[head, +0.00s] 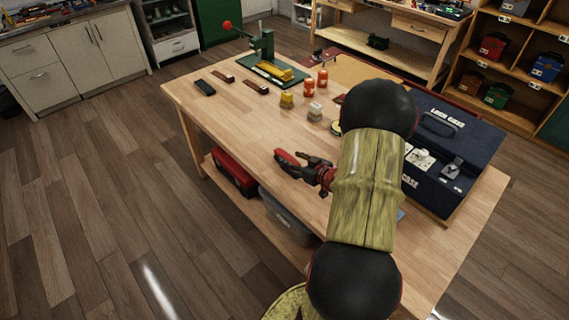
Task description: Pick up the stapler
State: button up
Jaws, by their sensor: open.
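I cannot pick out a stapler with certainty. My gripper (304,171) is open over the front left part of the wooden workbench (235,125). A rounded red and black shape lies at its left end; I cannot tell whether it is a finger or a separate thing. A small flat black object (205,87) lies near the bench's left corner, well away from my gripper. My arm hides part of the bench's right side.
A green press (262,45), brown strips (254,86), orange bottles (308,87), and yellow (286,100) and beige blocks (315,111) stand toward the back. A dark blue case (455,135) fills the right side. The front left bench top is clear.

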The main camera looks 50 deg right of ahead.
aim_at(284, 156)
jog(key=b+x, duration=0.2)
jog(key=x, duration=0.4)
jog(key=shift+d+b, duration=0.1)
jog(key=shift+b, duration=0.25)
jog(key=shift+s, duration=0.1)
jog(key=shift+c, duration=1.3)
grip_shut()
jog(key=shift+r, duration=0.1)
